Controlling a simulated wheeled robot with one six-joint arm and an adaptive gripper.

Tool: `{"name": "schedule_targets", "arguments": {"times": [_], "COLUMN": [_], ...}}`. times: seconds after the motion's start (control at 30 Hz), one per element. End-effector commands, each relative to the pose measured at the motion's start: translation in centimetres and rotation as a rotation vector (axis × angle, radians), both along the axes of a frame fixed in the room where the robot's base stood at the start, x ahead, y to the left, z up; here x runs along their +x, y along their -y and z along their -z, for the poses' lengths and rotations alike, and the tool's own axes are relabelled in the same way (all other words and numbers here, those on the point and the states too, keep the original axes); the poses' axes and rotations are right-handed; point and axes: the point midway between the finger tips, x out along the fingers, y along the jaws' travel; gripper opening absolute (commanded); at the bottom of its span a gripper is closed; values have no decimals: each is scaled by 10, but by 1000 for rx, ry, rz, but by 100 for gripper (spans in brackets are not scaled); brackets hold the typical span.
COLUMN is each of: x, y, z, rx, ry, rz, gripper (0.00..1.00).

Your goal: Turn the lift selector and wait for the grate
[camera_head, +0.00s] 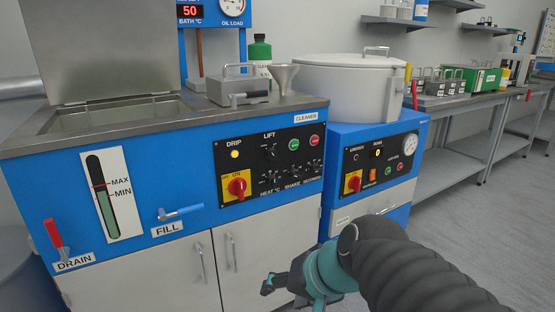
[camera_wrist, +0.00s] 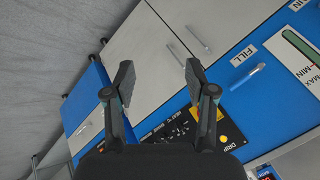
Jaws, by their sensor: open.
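The lift selector (camera_head: 271,151) is a small black knob under the LIFT label on the dark control panel of the blue cleaner. A yellow DRIP lamp (camera_head: 235,154) glows to its left. My gripper (camera_head: 268,284) is low in front of the cabinet doors, below the panel and apart from it. In the wrist view my gripper (camera_wrist: 160,74) has its two fingers spread with nothing between them. The control panel (camera_wrist: 183,128) shows there tilted, partly behind a finger and the gripper body. The cleaner's tank (camera_head: 110,117) has its lid raised. I cannot make out a grate inside.
A red and yellow main switch (camera_head: 237,187) sits below the selector. The blue FILL handle (camera_head: 180,213) and red DRAIN lever (camera_head: 53,233) stick out at the left. A second blue machine (camera_head: 375,135) with a round lid stands at right. Floor is free further right.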

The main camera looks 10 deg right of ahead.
Motion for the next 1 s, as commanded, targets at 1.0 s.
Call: {"name": "schedule_targets", "arguments": {"times": [1.0], "x": [231], "y": [97], "z": [-98], "rx": [1660], "ry": [44], "rz": [935], "gripper": [56]}}
